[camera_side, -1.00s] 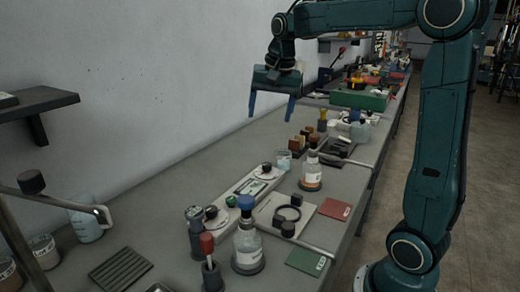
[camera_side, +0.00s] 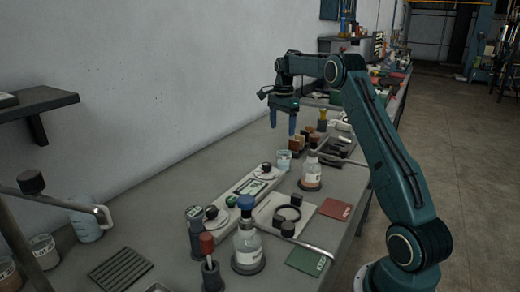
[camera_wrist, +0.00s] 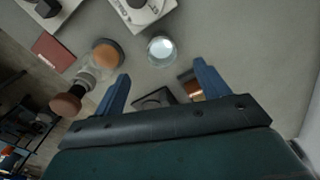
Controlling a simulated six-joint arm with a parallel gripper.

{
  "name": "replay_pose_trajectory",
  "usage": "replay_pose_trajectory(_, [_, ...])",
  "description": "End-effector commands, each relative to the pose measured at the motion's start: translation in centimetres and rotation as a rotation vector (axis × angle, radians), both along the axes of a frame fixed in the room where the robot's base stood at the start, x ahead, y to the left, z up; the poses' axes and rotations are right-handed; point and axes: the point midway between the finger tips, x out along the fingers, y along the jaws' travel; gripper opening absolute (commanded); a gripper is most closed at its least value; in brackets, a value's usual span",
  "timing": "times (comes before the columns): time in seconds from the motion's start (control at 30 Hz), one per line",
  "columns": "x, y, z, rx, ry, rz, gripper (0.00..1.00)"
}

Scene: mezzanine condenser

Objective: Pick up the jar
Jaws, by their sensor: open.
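A small clear glass jar (camera_side: 283,160) with pale bluish contents stands on the grey bench, left of a bottle with brown contents. In the wrist view the jar (camera_wrist: 161,50) shows from above, just beyond the gap between my fingertips. My gripper (camera_side: 283,125) is open and empty, its fingers pointing down above and behind the jar. Both blue fingers of my gripper (camera_wrist: 163,76) show apart in the wrist view, with nothing between them touching.
The brown-filled bottle (camera_side: 311,174) stands close right of the jar and also shows in the wrist view (camera_wrist: 105,54). A white instrument strip (camera_side: 245,195) lies in front. The bench left of the jar is bare.

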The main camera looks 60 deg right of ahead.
Motion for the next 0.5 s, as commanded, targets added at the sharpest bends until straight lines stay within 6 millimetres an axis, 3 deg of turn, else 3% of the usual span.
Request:
replay_pose_trajectory(0.13, [-0.1,-1.3,-1.1,0.008,0.009,-0.049,0.74])
replay_pose_trajectory(0.5, [-0.2,-1.4,-2.0,0.01,0.011,-0.057,0.74])
